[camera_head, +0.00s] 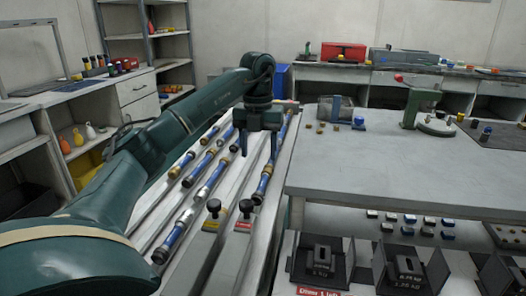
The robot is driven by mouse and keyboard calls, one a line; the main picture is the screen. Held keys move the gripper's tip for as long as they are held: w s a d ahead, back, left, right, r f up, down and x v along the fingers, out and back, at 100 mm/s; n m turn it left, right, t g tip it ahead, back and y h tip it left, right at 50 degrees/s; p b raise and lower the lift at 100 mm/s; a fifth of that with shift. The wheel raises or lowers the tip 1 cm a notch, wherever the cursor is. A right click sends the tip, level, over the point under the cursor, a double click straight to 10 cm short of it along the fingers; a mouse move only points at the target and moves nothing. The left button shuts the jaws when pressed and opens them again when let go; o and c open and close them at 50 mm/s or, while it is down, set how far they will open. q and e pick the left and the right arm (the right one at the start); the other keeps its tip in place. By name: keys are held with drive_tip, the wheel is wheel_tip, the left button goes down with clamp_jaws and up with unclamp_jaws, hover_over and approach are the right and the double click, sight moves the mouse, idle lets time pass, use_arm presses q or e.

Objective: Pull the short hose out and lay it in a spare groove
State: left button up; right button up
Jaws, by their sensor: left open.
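Several blue hoses with brass or metal end fittings lie in long pale grooves of a sloping rack (226,222). One hose (264,181) lies in the right-hand groove, partly behind my gripper. Another hose (212,181) lies in the middle, and a shorter-looking one (187,158) lies to the left. I cannot tell for certain which is the short hose. My left gripper (259,152) is open, fingers pointing down, over the upper right part of the rack. No hose is visibly held between its fingers. My right gripper is not in view.
A grey table (400,165) adjoins on the right, carrying a green clamp-like device (419,106). Black boxes (322,262) stand at lower right. Shelves line the left.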

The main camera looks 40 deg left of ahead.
sight(258, 192)
use_arm(q)
wheel_tip(258, 192, down, 13)
drive_tip(key=shift+s+a+r+b, duration=0.1)
drive_tip(key=shift+b, duration=0.9)
drive_tip(key=shift+c, duration=0.5)
clamp_jaws()
